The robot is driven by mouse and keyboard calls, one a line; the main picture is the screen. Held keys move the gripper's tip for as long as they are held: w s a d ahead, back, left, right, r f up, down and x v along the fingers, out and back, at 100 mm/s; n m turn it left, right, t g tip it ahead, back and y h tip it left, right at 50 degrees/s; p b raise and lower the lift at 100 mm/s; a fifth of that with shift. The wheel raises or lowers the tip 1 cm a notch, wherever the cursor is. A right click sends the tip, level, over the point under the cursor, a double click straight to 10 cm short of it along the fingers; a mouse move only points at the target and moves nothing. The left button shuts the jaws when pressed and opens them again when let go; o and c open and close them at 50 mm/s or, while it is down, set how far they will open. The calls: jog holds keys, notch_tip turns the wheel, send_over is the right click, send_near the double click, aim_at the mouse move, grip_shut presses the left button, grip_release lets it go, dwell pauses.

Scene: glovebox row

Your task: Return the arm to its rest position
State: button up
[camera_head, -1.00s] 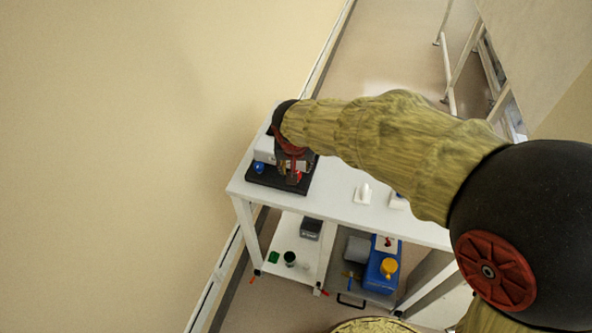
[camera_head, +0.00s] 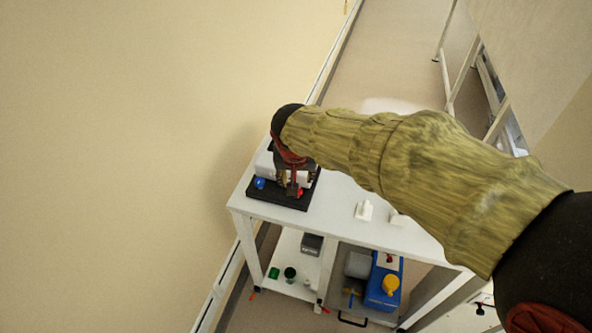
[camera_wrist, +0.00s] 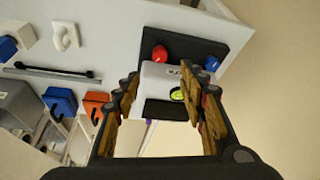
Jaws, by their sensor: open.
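My gripper (camera_head: 292,186) is at the far left end of the white table (camera_head: 340,218), over a black base (camera_head: 265,193) that carries a white device. In the wrist view my gripper (camera_wrist: 160,90) is open, with its fingers apart and the white device (camera_wrist: 158,76) seen between and beyond them. Nothing shows held in it. A red knob (camera_wrist: 160,53) and a blue knob (camera_wrist: 212,63) sit on the black base. My arm stretches from the lower right to the table and hides part of it.
Small white pieces (camera_head: 364,210) stand on the table near my arm. The lower level holds a blue container (camera_head: 383,277) with a yellow cap and a grey box (camera_head: 312,244). A wall (camera_head: 120,150) is close on the left. A white frame (camera_head: 447,75) stands at upper right.

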jog(key=s+d+n+g, duration=0.2)
jog(key=s+d+n, duration=0.25)
jog(key=s, duration=0.65)
jog(key=s+d+r+m+t, duration=0.3)
jog(key=s+d+r, duration=0.5)
jog(key=s+d, duration=0.3)
jog(key=shift+s+d, duration=0.3)
jog(key=shift+s, duration=0.3)
jog(key=shift+m, duration=0.25)
jog(key=shift+r, duration=0.1)
